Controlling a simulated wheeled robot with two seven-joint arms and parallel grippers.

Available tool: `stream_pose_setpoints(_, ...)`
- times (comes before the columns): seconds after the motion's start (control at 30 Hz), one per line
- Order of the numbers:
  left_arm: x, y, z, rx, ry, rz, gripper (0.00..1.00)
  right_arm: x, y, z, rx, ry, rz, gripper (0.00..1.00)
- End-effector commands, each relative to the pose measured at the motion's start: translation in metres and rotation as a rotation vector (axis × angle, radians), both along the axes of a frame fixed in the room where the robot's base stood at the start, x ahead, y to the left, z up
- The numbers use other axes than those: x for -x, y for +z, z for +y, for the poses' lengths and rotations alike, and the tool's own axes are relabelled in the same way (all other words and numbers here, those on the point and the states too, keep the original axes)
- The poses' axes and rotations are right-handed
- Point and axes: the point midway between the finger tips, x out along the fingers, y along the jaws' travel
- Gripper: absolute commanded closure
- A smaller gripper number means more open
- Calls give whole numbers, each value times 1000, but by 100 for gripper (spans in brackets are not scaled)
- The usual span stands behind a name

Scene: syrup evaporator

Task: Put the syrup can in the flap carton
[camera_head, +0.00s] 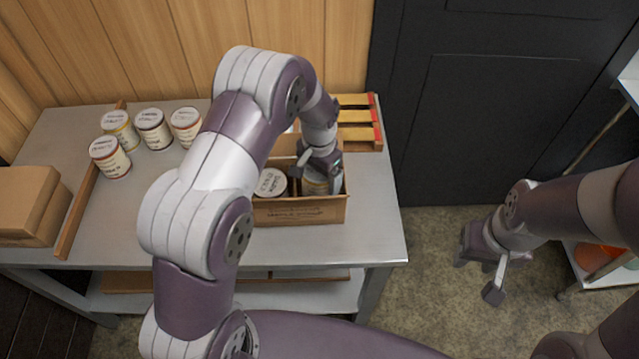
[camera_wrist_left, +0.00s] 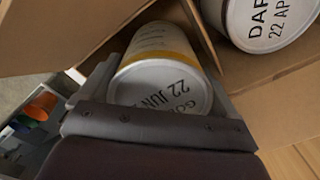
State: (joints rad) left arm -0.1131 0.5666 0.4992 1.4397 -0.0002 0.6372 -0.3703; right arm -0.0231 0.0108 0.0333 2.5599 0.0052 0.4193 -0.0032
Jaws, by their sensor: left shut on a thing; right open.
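The flap carton (camera_head: 300,213) is an open brown box near the right end of the table, with a cell divider inside. My left gripper (camera_head: 319,172) reaches down into its right side and is shut on a syrup can with a gold band (camera_head: 316,187). In the left wrist view this can (camera_wrist_left: 165,82) lies between the fingers, its lid reading "GOL... 22 JUN". Another can (camera_head: 271,182), marked "DARK" in the left wrist view (camera_wrist_left: 268,22), stands in the carton's left part. Whether the held can touches the carton floor is hidden. My right gripper (camera_head: 477,275) is open and empty, right of the table.
Several syrup cans (camera_head: 153,128) stand at the table's back left. A wooden strip (camera_head: 78,212) separates closed brown boxes (camera_head: 32,205) at the left end.

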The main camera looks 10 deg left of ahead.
Motion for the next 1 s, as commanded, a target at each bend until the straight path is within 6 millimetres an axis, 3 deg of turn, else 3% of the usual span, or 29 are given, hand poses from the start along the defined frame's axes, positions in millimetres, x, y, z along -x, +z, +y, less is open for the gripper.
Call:
stream_pose_setpoints(0.33, -1, -41, 0, 0, 0, -2, 76, 0, 8, 0, 0, 0, 0, 57)
stream_pose_setpoints(0.67, -1, -48, 0, 0, 0, -4, 76, 0, 4, 0, 0, 0, 0, 57)
stream_pose_setpoints(0.7, 0, -49, 0, 0, 0, -2, 7, 0, 4, 0, 0, 0, 0, 57)
stream_pose_setpoints(0.73, 0, -48, 0, 0, 0, -2, 0, 0, 5, 0, 0, 0, 0, 57)
stream_pose_setpoints(1.0, -1, -42, 0, 1, 0, -3, 0, 0, 7, 0, 0, 0, 0, 57)
